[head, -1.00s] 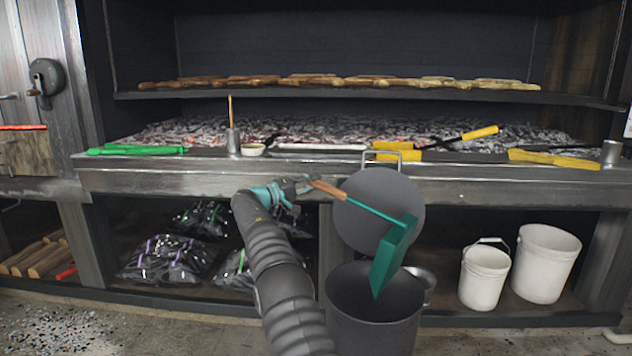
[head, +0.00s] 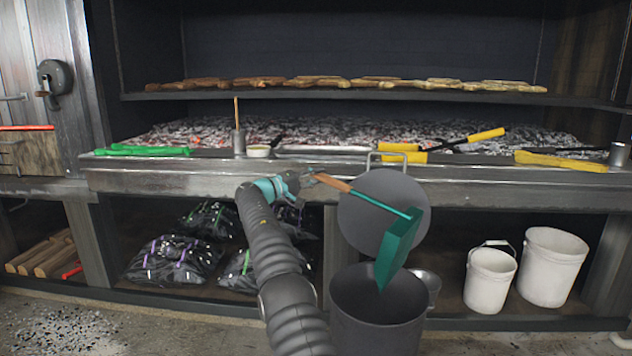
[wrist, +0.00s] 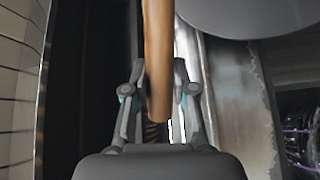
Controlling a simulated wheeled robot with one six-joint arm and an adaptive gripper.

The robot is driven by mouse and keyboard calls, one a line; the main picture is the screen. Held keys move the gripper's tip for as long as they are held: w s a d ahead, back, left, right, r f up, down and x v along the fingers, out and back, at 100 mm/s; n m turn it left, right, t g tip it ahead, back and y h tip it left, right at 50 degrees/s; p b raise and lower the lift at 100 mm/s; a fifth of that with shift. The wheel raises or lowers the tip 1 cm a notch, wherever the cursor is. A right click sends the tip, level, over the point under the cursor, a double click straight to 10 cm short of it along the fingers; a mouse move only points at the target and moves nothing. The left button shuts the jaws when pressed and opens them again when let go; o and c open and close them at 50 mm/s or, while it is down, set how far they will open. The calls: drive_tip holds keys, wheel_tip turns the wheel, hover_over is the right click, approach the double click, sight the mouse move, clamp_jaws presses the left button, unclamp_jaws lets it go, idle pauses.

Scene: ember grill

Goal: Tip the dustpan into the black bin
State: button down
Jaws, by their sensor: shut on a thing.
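My gripper (head: 308,183) is shut on the wooden handle of the green dustpan (head: 398,250). The handle (wrist: 158,60) runs between the fingers in the wrist view. The dustpan's pan hangs steeply tilted over the mouth of the black bin (head: 375,335), its lower edge near the level of the rim. I cannot tell whether anything is in the pan. The bin's round lid (head: 382,212) stands up behind the dustpan, and its grey disc also shows in the wrist view (wrist: 250,15).
The steel counter edge (head: 480,185) runs behind the bin. Two white buckets (head: 488,280) stand at the lower right. Bags of charcoal (head: 175,262) lie on the shelf left of my arm. Grey debris (head: 70,325) is scattered on the floor at the left.

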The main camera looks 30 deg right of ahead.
drive_tip(key=shift+r+p, duration=0.15)
drive_tip(key=shift+p, duration=0.25)
wheel_tip(320, 180, down, 3)
drive_tip(key=shift+r+b, duration=0.1)
drive_tip(key=shift+b, duration=1)
idle(0.3)
